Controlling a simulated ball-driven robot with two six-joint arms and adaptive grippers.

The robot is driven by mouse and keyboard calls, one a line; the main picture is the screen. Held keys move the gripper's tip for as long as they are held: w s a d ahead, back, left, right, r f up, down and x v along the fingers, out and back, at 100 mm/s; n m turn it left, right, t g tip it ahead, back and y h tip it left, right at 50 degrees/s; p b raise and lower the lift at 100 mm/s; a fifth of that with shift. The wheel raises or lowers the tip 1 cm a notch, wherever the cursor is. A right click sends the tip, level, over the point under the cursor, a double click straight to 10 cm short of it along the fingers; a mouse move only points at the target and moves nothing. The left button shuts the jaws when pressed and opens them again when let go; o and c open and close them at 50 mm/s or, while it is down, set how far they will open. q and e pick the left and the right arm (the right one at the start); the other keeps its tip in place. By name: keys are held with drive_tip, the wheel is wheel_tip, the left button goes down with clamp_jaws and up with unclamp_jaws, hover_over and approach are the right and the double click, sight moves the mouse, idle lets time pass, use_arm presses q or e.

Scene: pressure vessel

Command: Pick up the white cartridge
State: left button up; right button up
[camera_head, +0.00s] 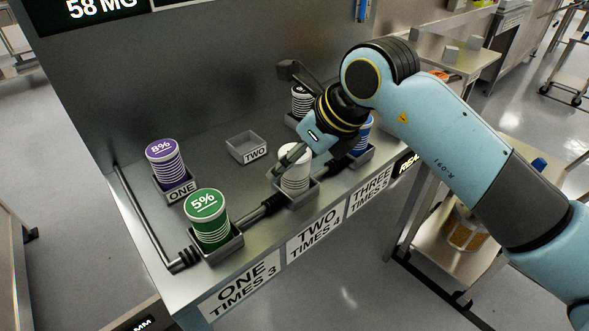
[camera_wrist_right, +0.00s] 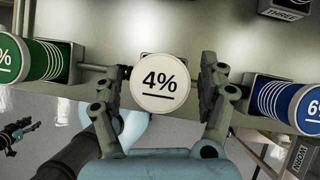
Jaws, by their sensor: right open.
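The white cartridge (camera_head: 296,182) stands upright in the front middle holder of the grey bench in the head view. In the right wrist view its round white top (camera_wrist_right: 160,84) reads 4%. My right gripper (camera_head: 291,161) comes from above and its fingers reach the cartridge's upper part. In the right wrist view the right gripper (camera_wrist_right: 161,76) is open, with one finger on each side of the white cartridge and small gaps beside its top. The gripper partly hides the cartridge in the head view. My left gripper is not in view.
A green 5% cartridge (camera_head: 207,217) stands left of the white one, a purple 8% cartridge (camera_head: 165,160) behind it. A blue cartridge (camera_head: 363,137) stands to the right, a black-topped one (camera_head: 301,99) behind. The holder marked TWO (camera_head: 246,148) is empty.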

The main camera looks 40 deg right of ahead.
drive_tip(key=c, duration=1.5)
drive_tip(key=shift+r, duration=0.1)
